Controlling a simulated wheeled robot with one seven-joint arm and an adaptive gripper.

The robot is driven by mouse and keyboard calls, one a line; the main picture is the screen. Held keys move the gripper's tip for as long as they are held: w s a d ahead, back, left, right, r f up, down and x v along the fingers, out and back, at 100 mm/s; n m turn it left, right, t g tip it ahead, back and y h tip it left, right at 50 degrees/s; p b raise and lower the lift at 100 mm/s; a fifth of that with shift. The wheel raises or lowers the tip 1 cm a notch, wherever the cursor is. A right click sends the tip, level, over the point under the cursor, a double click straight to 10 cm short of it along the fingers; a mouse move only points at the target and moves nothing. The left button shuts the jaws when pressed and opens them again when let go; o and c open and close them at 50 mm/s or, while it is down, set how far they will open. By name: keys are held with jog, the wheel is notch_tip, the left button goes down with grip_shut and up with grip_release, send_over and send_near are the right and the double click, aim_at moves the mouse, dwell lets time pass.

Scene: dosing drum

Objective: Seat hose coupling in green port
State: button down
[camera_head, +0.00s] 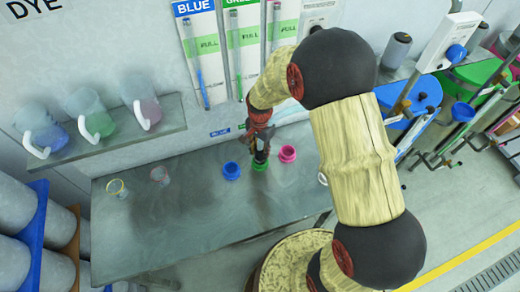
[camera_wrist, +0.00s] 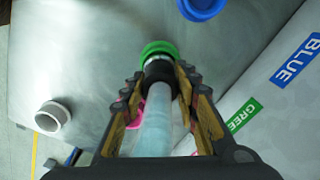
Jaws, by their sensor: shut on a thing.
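My gripper (camera_head: 259,143) is over the back part of the grey table, pointing down. In the wrist view its fingers (camera_wrist: 159,74) are shut around a hose with a dark coupling (camera_wrist: 157,68). The pale, translucent hose (camera_wrist: 154,130) runs back between the fingers toward the camera. The green port (camera_head: 260,166) is directly below the gripper, and its green ring (camera_wrist: 158,48) shows at the coupling's far end. The coupling's tip is in line with the ring and looks at or inside it. Its depth in the port cannot be told.
A blue port (camera_head: 231,171) stands left of the green one and a pink port (camera_head: 287,153) right. A grey-white ring (camera_wrist: 52,116) shows in the wrist view. The table's left middle (camera_head: 190,230) is clear.

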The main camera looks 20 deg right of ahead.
jog(key=shift+f, duration=0.25)
jog(key=c, duration=1.3)
grip_release()
jog(key=shift+o, duration=0.2)
jog(key=shift+r, duration=0.1)
jog(key=shift+r+p, duration=2.25)
jog(key=shift+r, duration=1.15)
